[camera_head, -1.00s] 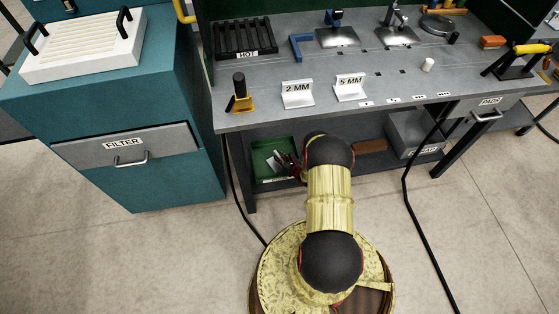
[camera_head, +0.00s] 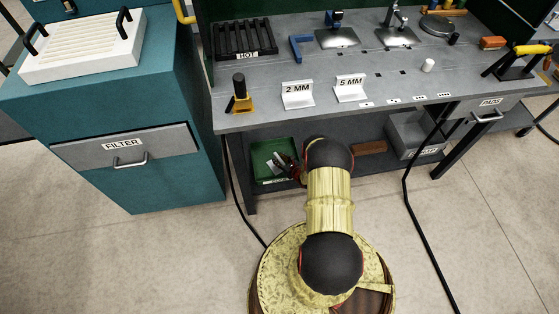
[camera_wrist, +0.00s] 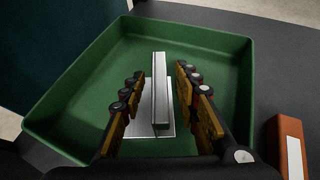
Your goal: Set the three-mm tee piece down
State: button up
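The tee piece (camera_wrist: 160,95) is grey metal with a flat base and an upright web. In the wrist view it stands in the green tray (camera_wrist: 75,85), its base apparently on the tray floor. My gripper (camera_wrist: 160,72) is open, with one finger on each side of the web and a visible gap on both sides. In the head view the green tray (camera_head: 262,150) is on the shelf under the bench, and my gripper (camera_head: 283,164) is at it. My arm and fingers hide much of the piece there.
A brown block (camera_head: 368,147) and a grey bin (camera_head: 405,130) share the shelf to the right. Above, the bench top (camera_head: 260,72) holds stands marked 2 MM (camera_head: 297,95) and 5 MM (camera_head: 350,88), with a HOT rack (camera_head: 245,38) behind. The teal filter cabinet (camera_head: 170,85) stands left.

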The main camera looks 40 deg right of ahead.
jog(key=shift+r, duration=0.2)
jog(key=p+v, duration=0.4)
jog(key=v, duration=0.8)
jog(key=shift+p, duration=0.35)
jog(key=shift+s+f, duration=0.1)
